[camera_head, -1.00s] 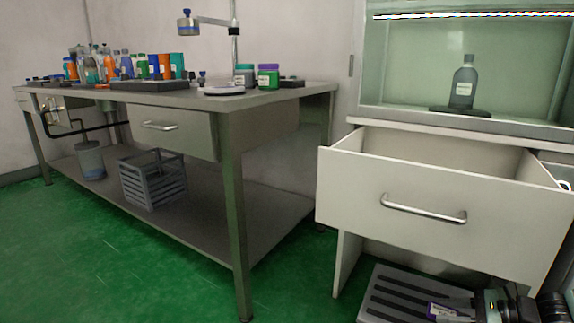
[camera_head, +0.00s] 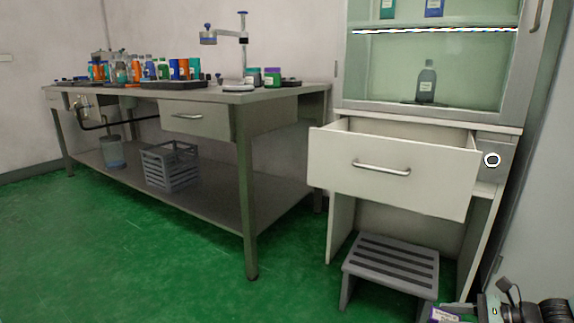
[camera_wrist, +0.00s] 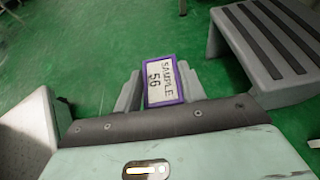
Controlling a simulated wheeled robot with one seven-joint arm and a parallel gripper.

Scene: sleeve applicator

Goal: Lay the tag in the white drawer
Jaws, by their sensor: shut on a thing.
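The tag is a white card with a purple frame reading "SAMPLE 56" (camera_wrist: 161,82). In the wrist view it sits between the two grey fingers of my gripper (camera_wrist: 161,88), which is shut on it. In the head view the tag (camera_head: 442,315) shows only partly at the bottom edge, beside my arm. The white drawer (camera_head: 400,183) is pulled out of the white cabinet and has a metal bar handle. Its inside floor is hidden behind the front panel. My gripper is low and in front of the cabinet, apart from the drawer.
A grey step stool (camera_head: 392,262) stands below the drawer; it also shows in the wrist view (camera_wrist: 262,50). A grey bench (camera_head: 215,97) with several bottles stands at left. A dark bottle (camera_head: 427,82) stands in the hood above the drawer. Green floor is clear at left.

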